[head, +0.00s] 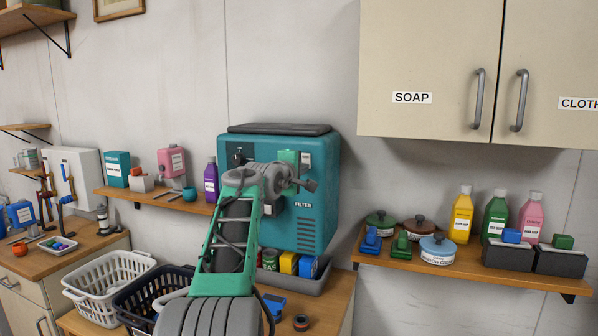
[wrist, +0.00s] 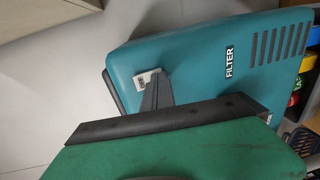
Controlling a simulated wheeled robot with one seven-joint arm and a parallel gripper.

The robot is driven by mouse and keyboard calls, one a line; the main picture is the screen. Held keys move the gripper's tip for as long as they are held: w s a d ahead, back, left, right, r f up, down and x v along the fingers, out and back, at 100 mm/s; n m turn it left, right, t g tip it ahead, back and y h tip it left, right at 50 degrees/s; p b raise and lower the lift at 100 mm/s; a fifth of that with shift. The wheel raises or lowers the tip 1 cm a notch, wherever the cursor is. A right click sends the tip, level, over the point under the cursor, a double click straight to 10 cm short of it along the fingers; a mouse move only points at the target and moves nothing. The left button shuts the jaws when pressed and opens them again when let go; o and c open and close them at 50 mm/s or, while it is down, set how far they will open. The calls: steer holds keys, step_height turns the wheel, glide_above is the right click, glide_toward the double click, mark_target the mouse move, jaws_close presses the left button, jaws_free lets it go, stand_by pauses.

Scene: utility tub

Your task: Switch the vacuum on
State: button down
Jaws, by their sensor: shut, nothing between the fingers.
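The vacuum is likely the teal box (head: 320,170) labelled FILTER, standing against the wall with a dark lid. Its teal housing fills much of the wrist view (wrist: 200,65). A small pale switch plate (head: 305,158) is near the top right of its front, above the FILTER label; it also shows in the wrist view (wrist: 146,79). My gripper (head: 309,185) is shut and empty in front of the housing, just below the plate in the head view. In the wrist view the fingertips (wrist: 156,80) overlap the plate's edge; I cannot tell if they touch. The switch's position is too small to read.
A grey tray (head: 312,284) with coloured containers sits below the box. A right shelf (head: 460,268) holds bottles and lidded pots; a left shelf (head: 150,198) holds small items. Cabinets (head: 430,65) hang at upper right. Baskets (head: 105,272) stand at lower left.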

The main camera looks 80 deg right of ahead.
steer(key=w+a+f+b, duration=0.1)
steer(key=a+b, duration=0.5)
steer(key=a, duration=0.8)
steer(key=shift+w+f, duration=0.15)
steer(key=shift+f, duration=0.2)
steer(key=shift+d, duration=0.1)
